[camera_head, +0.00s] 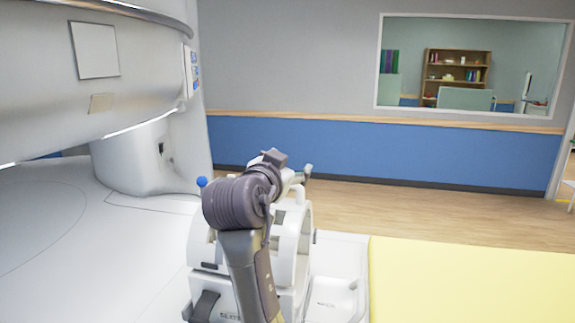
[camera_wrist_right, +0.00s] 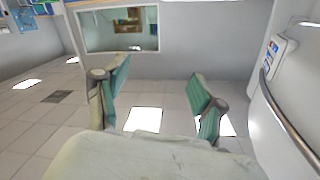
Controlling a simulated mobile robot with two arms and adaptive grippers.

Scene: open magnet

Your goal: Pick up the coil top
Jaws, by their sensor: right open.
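The coil top is a white curved shell (camera_head: 290,238) with openings, standing on the white table in the head view. My right arm crosses in front of it and hides much of its middle and left side. My right gripper (camera_head: 300,176) is beyond and above the coil, mostly hidden behind my own wrist. In the right wrist view the two teal fingers (camera_wrist_right: 160,84) stand wide apart with nothing between them. The coil does not show in that view. My left gripper is not in view.
The large white magnet (camera_head: 60,90) overhangs the left side. A white tray (camera_head: 345,290) lies right of the coil, then a yellow pad (camera_head: 470,285). A blue knob (camera_head: 201,182) stands just left of my arm. Open wooden floor (camera_head: 400,208) lies beyond.

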